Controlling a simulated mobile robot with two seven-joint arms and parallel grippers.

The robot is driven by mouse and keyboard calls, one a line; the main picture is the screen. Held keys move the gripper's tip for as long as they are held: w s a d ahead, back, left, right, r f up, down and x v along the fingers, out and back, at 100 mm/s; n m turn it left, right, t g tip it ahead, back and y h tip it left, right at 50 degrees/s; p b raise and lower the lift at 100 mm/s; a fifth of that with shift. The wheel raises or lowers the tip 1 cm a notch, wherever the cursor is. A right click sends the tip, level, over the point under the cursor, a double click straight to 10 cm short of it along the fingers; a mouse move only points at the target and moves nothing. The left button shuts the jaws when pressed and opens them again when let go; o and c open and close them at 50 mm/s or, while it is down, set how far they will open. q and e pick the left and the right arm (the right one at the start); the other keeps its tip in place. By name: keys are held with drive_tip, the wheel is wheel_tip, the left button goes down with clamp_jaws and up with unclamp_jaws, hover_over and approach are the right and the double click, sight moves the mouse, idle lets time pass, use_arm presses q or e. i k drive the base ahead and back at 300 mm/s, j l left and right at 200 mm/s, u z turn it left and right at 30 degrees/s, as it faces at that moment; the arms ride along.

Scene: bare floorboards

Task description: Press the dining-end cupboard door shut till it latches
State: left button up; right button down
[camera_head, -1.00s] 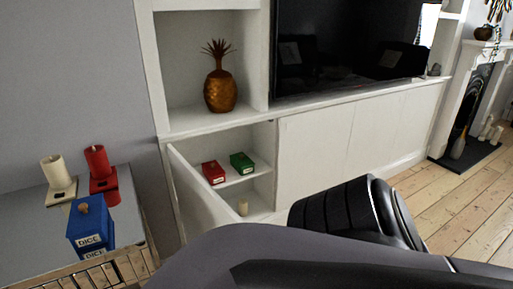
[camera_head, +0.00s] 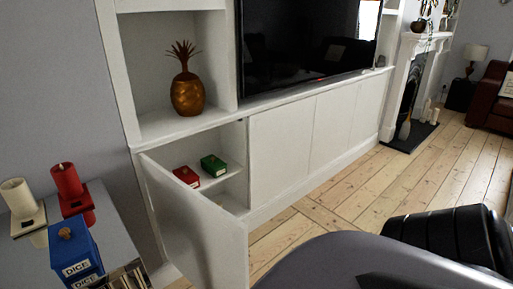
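The white cupboard door (camera_head: 195,232) at the left end of the low built-in unit stands open in the head view. It is hinged at its left side and its free edge juts out towards me. Behind it, a red box (camera_head: 187,176) and a green box (camera_head: 213,165) sit on the inner shelf, and the lower inside is mostly hidden by the door. Neither of my grippers is in view. Only dark links of my arm show at the lower right, apart from the door in the picture.
A side table (camera_head: 118,236) at the left holds a blue DICE box (camera_head: 75,257) and red and cream candles. A pineapple ornament (camera_head: 187,88) stands in the alcove above. The other cupboard doors (camera_head: 310,135) are shut. Bare floorboards (camera_head: 345,193) lie clear to the right.

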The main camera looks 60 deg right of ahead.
sight(190, 224)
drive_tip(key=i+j+z, duration=0.2)
drive_tip(key=j+z, duration=0.2)
drive_tip(key=i+j+z, duration=0.1)
drive_tip(key=j+z, duration=0.3)
drive_tip(key=i+j+z, duration=0.1)
drive_tip(key=j+z, duration=0.3)
